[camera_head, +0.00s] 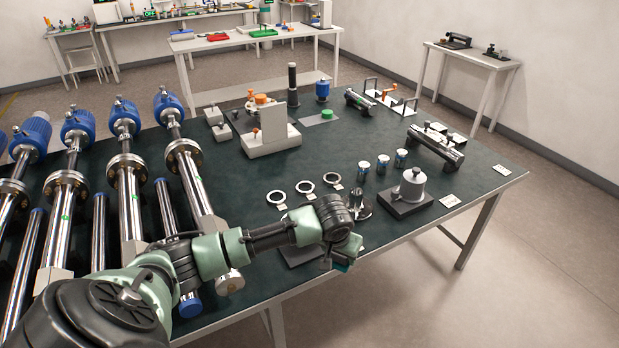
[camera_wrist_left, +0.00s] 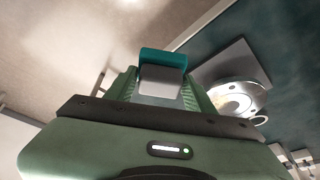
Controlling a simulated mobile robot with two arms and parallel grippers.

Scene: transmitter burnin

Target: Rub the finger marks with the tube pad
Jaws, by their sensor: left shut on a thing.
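My left gripper (camera_head: 343,252) is shut on a small pad, a grey block with a teal face. The pad (camera_wrist_left: 162,72) sits between the green fingers in the left wrist view. In the head view, only a bit of teal shows under the gripper, near the table's front edge. A shiny round metal part (camera_wrist_left: 237,98) with brownish smudges, perhaps the finger marks, lies on a grey plate (camera_wrist_left: 230,62) in the wrist view. The pad is apart from it. In the head view the plate (camera_head: 298,256) is mostly behind my arm. My right gripper is not in view.
Several rings (camera_head: 304,186) and small blue-topped cups (camera_head: 382,160) stand behind the gripper. Long metal tubes (camera_head: 128,215) with blue ends fill the left. The table's (camera_head: 430,225) front right edge is bare.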

